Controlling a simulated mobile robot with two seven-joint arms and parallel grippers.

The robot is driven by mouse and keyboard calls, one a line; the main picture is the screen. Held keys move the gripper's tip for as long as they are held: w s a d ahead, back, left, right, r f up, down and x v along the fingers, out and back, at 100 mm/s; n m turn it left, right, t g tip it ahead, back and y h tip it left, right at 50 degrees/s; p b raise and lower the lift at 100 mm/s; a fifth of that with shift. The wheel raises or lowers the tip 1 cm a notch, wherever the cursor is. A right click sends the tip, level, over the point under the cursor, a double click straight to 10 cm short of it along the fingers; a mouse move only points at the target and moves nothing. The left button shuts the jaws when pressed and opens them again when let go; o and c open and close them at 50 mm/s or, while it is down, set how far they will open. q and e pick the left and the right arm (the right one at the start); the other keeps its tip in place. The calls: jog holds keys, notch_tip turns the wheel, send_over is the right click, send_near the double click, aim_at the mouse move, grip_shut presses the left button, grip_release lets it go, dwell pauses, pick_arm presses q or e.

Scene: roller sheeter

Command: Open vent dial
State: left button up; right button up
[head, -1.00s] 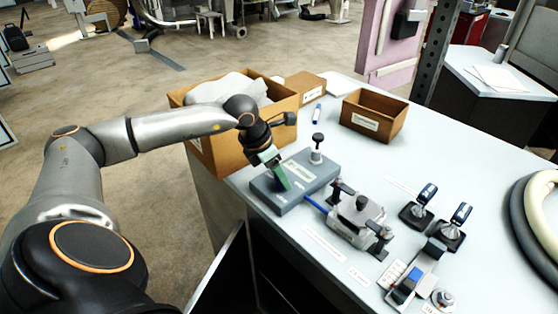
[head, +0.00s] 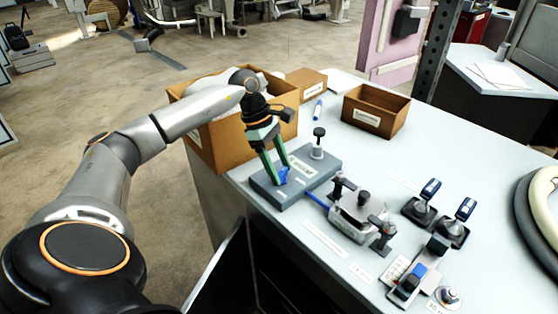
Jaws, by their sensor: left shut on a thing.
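A grey box (head: 322,165) with a label on top lies near the left edge of the white table. A small blue dial (head: 285,177) stands on its top, partly hidden by my fingers; I take it to be the vent dial. My left gripper (head: 281,173) reaches down over the box from the upper left, its two green fingers on either side of the blue dial and shut on it. My right gripper is not in view.
A black-knobbed post (head: 318,142) rises from the box close to the gripper. A cardboard box (head: 231,148) stands behind, and an open brown bin (head: 374,111) farther right. A metal clamp fixture (head: 358,215) and two levers stand to the right. A blue tube leaves the grey box.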

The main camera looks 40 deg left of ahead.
pick_arm(q)
jog(key=shift+w+m+g, duration=0.2)
jog(key=shift+m+g, duration=0.7)
jog(key=shift+m, duration=1.3)
jog(key=o, duration=1.4)
jog(key=shift+c, duration=0.2)
jog(key=shift+a+r, duration=0.1)
jog(key=v, duration=1.2)
jog(key=shift+r, duration=0.2)
jog(key=shift+f, duration=0.1)
